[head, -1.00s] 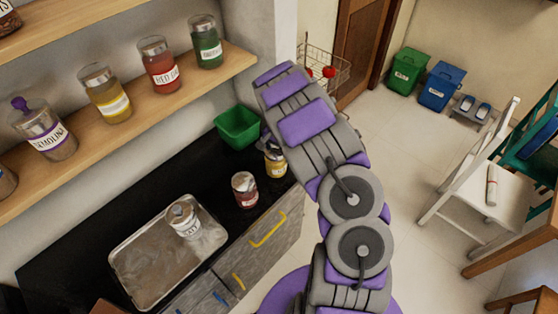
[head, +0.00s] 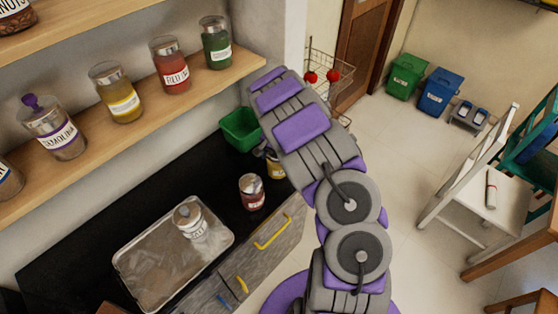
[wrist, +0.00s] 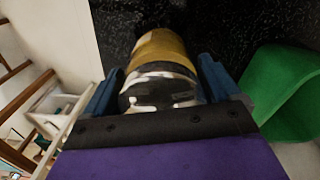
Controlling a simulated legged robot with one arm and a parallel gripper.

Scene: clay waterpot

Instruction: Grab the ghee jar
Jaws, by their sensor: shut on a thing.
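A yellow jar with a silvery lid, which I take to be the ghee jar (head: 275,168), stands on the black counter near its right end, mostly hidden behind my arm in the head view. Its label is not readable. In the wrist view the same jar (wrist: 162,48) sits between the two blue fingers of my gripper (wrist: 160,82), which is shut on it, with the lid toward the camera.
A green bin (head: 240,130) stands close beside the jar, also at the right in the wrist view (wrist: 285,95). A red-labelled jar (head: 252,192) is left of it. A metal tray (head: 150,270) holds another jar (head: 190,222). A shelf (head: 130,130) with several jars is above.

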